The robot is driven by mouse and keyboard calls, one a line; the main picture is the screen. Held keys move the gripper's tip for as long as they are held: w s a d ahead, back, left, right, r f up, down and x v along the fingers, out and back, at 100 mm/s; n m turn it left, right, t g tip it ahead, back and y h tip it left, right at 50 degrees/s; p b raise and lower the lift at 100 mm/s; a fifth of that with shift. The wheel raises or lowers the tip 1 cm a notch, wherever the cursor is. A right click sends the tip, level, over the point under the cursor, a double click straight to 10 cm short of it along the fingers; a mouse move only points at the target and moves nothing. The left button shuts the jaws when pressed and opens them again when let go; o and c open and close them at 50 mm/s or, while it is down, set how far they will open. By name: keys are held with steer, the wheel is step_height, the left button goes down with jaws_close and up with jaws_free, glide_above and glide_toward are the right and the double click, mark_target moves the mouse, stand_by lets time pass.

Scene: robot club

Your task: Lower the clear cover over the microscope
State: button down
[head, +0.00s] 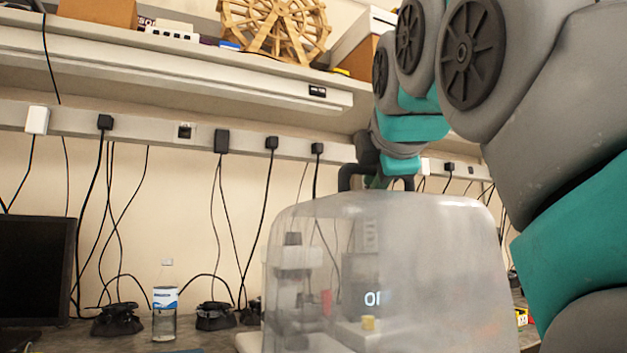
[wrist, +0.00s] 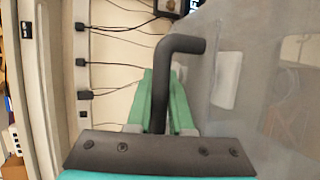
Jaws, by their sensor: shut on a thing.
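The clear cover (head: 440,235) is a large, cloudy see-through box at the lower right of the head view. It also shows along the right of the wrist view (wrist: 255,80). My gripper (head: 378,182) is at its top, shut on the dark handle (wrist: 182,44); the green fingers (wrist: 161,90) sit on both sides of the handle's bar. A pale and dark microscope-like shape (head: 292,285) shows blurred through the cover's left part. The cover's lower edge is out of view, so I cannot tell whether it rests on the bench.
A bottle with a blue and white label (head: 165,314) and dark stands (head: 118,320) are on the bench left of the cover. A black monitor (head: 36,270) is at far left. Cables hang from a power rail (head: 75,125) under a shelf holding a wooden wheel (head: 274,30).

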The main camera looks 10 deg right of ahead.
steer(key=shift+a, duration=0.1)
steer(key=shift+w, duration=0.25)
steer(key=shift+w+a, duration=0.15)
steer(key=shift+w, duration=0.2)
stand_by(0.4)
steer(key=shift+w+a+p, duration=0.25)
steer(key=shift+w+a, duration=0.05)
steer(key=shift+w, duration=0.6)
steer(key=shift+w+a+p, duration=0.25)
steer(key=shift+w+a, duration=0.05)
steer(key=shift+w, duration=0.55)
steer(key=shift+w+a+p, duration=0.25)
steer(key=shift+w+a, duration=0.05)
steer(key=shift+w, duration=0.6)
